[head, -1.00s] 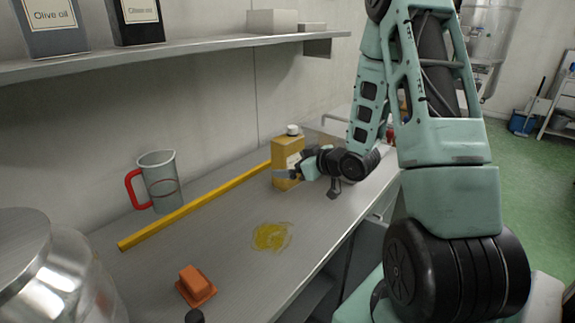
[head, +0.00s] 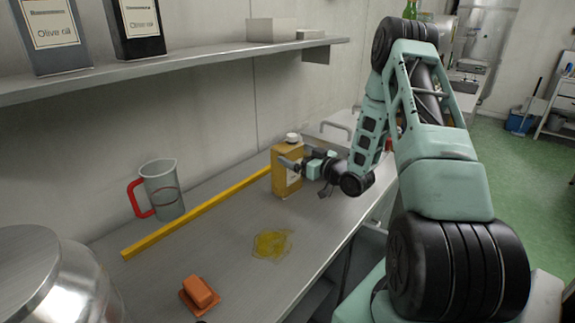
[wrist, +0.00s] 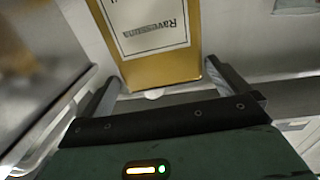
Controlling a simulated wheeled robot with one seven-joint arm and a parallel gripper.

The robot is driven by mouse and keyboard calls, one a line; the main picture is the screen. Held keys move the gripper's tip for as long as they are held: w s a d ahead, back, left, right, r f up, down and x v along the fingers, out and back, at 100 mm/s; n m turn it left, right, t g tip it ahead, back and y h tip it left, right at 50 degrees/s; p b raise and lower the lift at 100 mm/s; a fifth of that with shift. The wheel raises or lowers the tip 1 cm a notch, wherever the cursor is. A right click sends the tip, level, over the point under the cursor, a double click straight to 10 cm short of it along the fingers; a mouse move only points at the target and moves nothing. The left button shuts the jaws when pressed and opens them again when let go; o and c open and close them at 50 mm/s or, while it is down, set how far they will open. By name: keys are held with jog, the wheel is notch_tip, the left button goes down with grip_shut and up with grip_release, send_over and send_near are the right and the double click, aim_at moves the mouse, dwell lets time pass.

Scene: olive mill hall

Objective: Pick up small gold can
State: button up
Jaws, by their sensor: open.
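The small gold can (head: 285,178) stands upright on the metal worktop, with a white cap and a pale label. In the wrist view the can (wrist: 165,70) appears upside down, with its label lettering inverted and part of the white cap showing near my gripper. My gripper (head: 291,164) is open at the can's upper part. In the wrist view the fingers of my gripper (wrist: 162,74) are spread to either side of the can's top end, with gaps visible. I cannot tell whether either finger touches it.
A yellow bar (head: 200,212) lies along the worktop (head: 225,265). A jug with a red handle (head: 163,190) stands by the wall. An orange block (head: 198,291) and a yellow oil spill (head: 271,245) are nearer. A shelf (head: 180,66) hangs above.

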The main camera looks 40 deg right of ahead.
jog(key=w+p, duration=0.1)
jog(key=w, duration=0.2)
jog(key=w+p, duration=0.1)
jog(key=w, duration=0.1)
jog(key=shift+w+a+f+p, duration=0.1)
jog(key=shift+w+a+p, duration=0.2)
jog(key=shift+w+f, duration=0.15)
jog(key=shift+w, duration=0.3)
jog(key=c, duration=1.8)
jog(key=shift+r, duration=0.2)
